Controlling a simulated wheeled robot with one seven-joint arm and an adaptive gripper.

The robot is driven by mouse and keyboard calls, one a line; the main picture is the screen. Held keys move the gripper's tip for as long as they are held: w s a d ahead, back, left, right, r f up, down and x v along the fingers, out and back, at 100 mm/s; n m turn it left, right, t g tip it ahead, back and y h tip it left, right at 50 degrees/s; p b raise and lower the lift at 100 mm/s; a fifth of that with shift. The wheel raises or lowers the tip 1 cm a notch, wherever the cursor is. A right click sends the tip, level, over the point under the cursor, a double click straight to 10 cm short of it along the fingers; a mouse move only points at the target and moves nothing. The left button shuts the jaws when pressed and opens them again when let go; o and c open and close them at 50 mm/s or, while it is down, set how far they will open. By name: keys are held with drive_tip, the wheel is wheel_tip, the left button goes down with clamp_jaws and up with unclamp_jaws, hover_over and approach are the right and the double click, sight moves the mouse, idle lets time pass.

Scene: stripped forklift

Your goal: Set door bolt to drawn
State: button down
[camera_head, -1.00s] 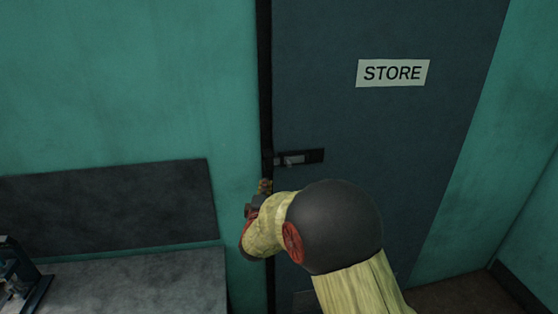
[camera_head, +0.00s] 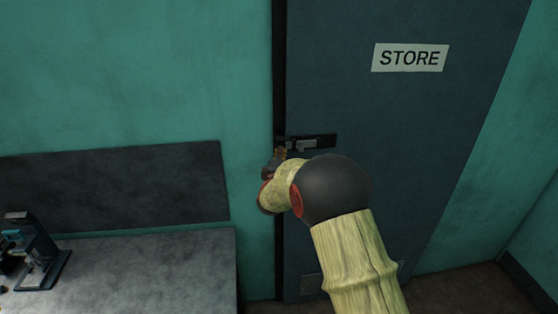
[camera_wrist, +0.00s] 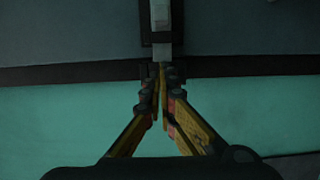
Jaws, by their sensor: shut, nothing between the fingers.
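The door bolt (camera_head: 308,144) is a pale metal bar on a dark backing plate at the left edge of the dark grey door (camera_head: 400,120). In the wrist view the bolt (camera_wrist: 160,17) runs vertically at top centre. My gripper (camera_head: 281,152) is at the left end of the bolt, by the door edge. In the wrist view my gripper (camera_wrist: 160,68) has its yellow fingers brought together at the tips, over the dark strip at the door edge, with nothing between them. The tips hide the bolt's end; I cannot tell whether they touch it.
A STORE sign (camera_head: 410,58) is on the door. A grey bench (camera_head: 150,270) stands at lower left, with a small dark device (camera_head: 38,255) on it. A dark panel (camera_head: 110,185) is on the green wall behind. Floor shows at lower right.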

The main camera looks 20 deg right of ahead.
sight(305, 144)
drive_tip(key=d, duration=0.1)
drive_tip(key=s+d, duration=0.1)
drive_tip(key=d, duration=0.1)
drive_tip(key=shift+d, duration=0.45)
drive_tip(key=shift+d, duration=0.1)
drive_tip(key=d, duration=0.1)
drive_tip(key=s+d+b, duration=0.1)
drive_tip(key=d, duration=0.1)
drive_tip(key=d+b, duration=0.1)
drive_tip(key=d, duration=0.1)
drive_tip(key=shift+s+d+f, duration=0.1)
drive_tip(key=shift+s, duration=0.15)
